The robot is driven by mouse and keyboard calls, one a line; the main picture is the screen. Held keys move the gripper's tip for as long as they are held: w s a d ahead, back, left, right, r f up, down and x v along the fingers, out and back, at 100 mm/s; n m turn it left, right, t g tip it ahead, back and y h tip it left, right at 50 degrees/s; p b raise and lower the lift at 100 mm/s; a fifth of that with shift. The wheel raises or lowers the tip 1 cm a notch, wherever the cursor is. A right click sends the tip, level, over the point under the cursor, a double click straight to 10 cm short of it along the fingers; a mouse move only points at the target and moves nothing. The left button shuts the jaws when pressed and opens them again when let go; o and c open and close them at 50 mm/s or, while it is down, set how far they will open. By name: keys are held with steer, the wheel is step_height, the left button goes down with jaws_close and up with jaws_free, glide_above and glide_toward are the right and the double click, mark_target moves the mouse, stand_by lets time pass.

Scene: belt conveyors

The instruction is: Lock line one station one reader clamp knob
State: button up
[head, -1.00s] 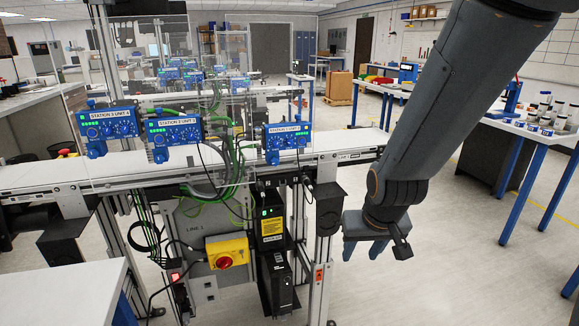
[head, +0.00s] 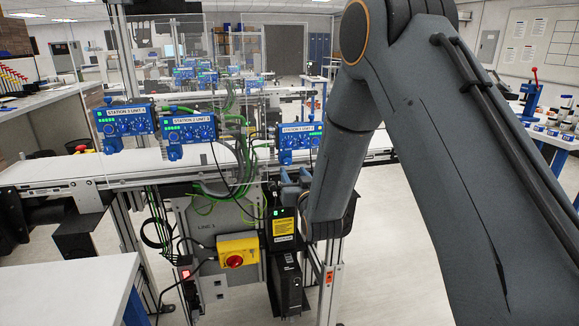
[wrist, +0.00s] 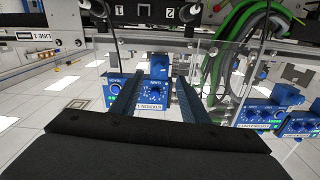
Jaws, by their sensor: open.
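The station 1 reader (head: 300,136) is a blue box with knobs and green lights, mounted on the right part of the belt frame in the head view. In the wrist view the reader (wrist: 150,98) appears upside down between my fingers. A blue clamp block (wrist: 158,67) sits against the reader there; the clamp also shows at its lower left in the head view (head: 285,157). Whether the clamp is locked cannot be told. My gripper (head: 292,176) is open and empty, just below the reader in the head view. Its two fingers (wrist: 154,86) frame the reader, apparently without touching.
Two more blue readers, station 2 (head: 188,130) and station 3 (head: 125,121), stand left along the white belt (head: 75,172). Green cables (wrist: 230,45) hang close beside the gripper. A yellow switch box (head: 238,251) is mounted below.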

mark_target(288, 163)
steer(key=shift+p+x, duration=0.75)
steer(key=shift+x, duration=2.3)
jaws_close()
